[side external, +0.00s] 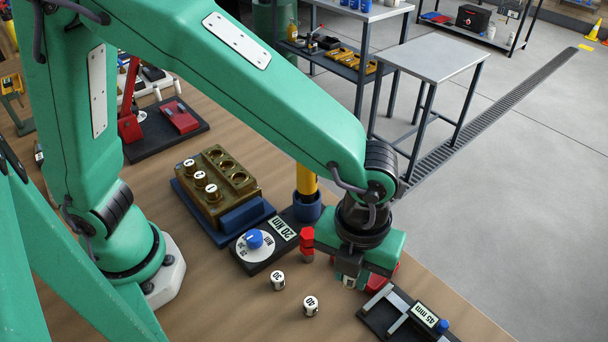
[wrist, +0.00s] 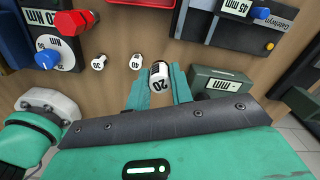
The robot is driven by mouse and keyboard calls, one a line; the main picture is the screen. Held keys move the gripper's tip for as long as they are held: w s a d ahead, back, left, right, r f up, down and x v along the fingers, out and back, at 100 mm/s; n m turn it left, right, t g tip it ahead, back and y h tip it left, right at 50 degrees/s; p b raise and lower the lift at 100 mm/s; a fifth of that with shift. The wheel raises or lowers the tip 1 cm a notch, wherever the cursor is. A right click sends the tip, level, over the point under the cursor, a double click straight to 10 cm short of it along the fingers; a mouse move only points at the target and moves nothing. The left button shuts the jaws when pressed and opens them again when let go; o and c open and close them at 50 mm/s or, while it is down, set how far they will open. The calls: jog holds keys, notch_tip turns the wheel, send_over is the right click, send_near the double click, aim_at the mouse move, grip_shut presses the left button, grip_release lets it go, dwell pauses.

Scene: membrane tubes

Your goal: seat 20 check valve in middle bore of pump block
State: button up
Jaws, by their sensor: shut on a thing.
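The white 20 check valve (wrist: 159,74) shows its number in the wrist view, between the two green fingertips of my gripper (wrist: 160,88). My gripper is shut on it. In the side view my gripper (side external: 350,282) is low over the bench's right part, and the valve is mostly hidden there. The brass pump block (side external: 212,204) sits in a blue holder at the bench's middle, up and left of my gripper. One row of the block holds small white-topped pieces. The other row shows dark open bores, with the middle bore (side external: 227,166) apparently empty.
Two loose valves, 30 (side external: 278,280) and 40 (side external: 311,306), stand on the bench left of my gripper. A 20 Nm dial plate (side external: 256,246) and a red hexagonal piece (side external: 307,240) lie between block and gripper. A 45 mm gauge (side external: 428,315) is at right.

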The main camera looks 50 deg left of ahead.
jog(key=w+a+r+n, duration=0.3)
jog(key=w+a+n, duration=0.4)
jog(key=a+n, duration=0.5)
jog(key=w+a+r+n, duration=0.4)
jog(key=w+a+n, duration=0.4)
jog(key=n, duration=1.1)
jog(key=shift+a+r, duration=0.2)
jog(key=shift+a, duration=1.65)
jog(key=shift+r, duration=0.15)
